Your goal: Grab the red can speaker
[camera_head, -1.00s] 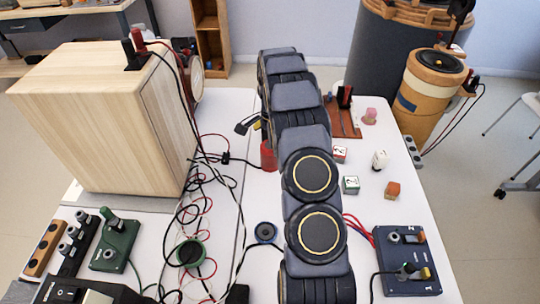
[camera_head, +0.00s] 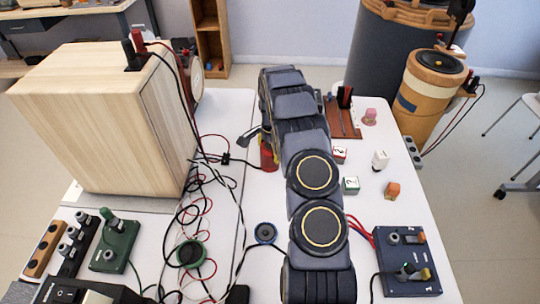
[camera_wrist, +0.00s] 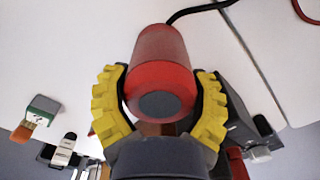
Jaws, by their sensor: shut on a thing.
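The red can speaker (camera_wrist: 163,60) is a red cylinder with a dark round end facing the wrist camera. A black cable leaves its far end. In the wrist view my gripper (camera_wrist: 159,88) has its yellow ridged fingers on both sides of the can, shut on it. In the head view the red can (camera_head: 268,157) shows just left of my arm, on or close above the white table. My arm hides most of the gripper and part of the can there.
A large wooden speaker box (camera_head: 95,115) stands left, with tangled cables in front. Small blocks, such as a green-white cube (camera_head: 350,185) and an orange block (camera_head: 392,190), lie right of my arm. A blue switch box (camera_head: 405,260) sits at the front right.

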